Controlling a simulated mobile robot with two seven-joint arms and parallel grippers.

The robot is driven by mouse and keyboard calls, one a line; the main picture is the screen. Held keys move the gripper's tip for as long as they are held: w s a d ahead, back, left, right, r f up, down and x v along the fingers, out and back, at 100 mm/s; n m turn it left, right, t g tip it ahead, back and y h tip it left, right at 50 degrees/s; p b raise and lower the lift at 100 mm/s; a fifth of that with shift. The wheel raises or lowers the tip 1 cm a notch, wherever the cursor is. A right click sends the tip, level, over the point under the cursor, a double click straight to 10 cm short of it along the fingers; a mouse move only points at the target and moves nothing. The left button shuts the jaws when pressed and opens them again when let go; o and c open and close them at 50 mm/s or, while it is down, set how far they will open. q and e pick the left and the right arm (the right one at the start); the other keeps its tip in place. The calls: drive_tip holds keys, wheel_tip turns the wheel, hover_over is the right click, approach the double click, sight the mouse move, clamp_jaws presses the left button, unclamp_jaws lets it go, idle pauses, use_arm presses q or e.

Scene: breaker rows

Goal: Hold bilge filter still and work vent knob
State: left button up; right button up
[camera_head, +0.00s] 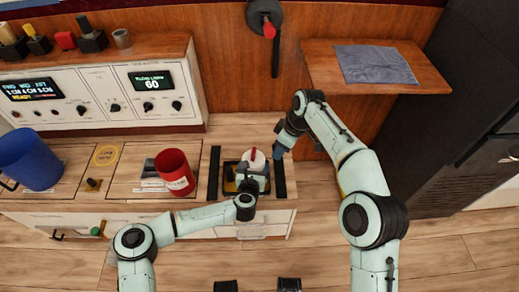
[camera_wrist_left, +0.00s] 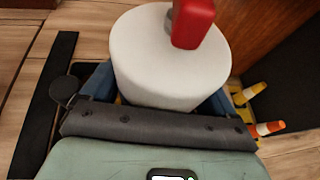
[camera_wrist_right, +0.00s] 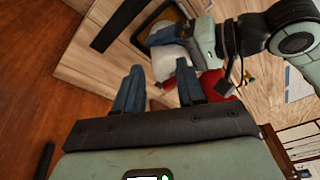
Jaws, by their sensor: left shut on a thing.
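The bilge filter is a white upright cylinder (camera_head: 257,162) in a dark tray at the counter's front edge. It fills the upper middle of the left wrist view (camera_wrist_left: 165,65) and shows in the right wrist view (camera_wrist_right: 172,62). The red vent knob (camera_wrist_left: 193,22) stands on its top, also visible in the head view (camera_head: 253,153). My left gripper (camera_wrist_left: 160,92) is shut around the filter's sides, a blue finger on each side. My right gripper (camera_wrist_right: 160,76) is open and empty, above and to the right of the filter in the head view (camera_head: 279,152), apart from the knob.
A red cup (camera_head: 175,172) stands left of the filter, and a blue mug (camera_head: 30,160) farther left. Black strips (camera_head: 214,172) flank the tray. Behind is a control panel (camera_head: 110,95).

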drive_tip(key=s+a+r+m+t+h, duration=0.1)
drive_tip(key=a+r+m+h, duration=0.1)
drive_tip(key=a+m, duration=0.4)
drive_tip(key=m+t+h, duration=0.2)
drive_tip(key=m, duration=0.6)
approach(253, 153)
drive_tip(key=shift+t, duration=0.3)
drive_tip(key=x, duration=0.8)
drive_tip(key=shift+d+f, duration=0.1)
drive_tip(key=shift+f, duration=0.2)
clamp_jaws()
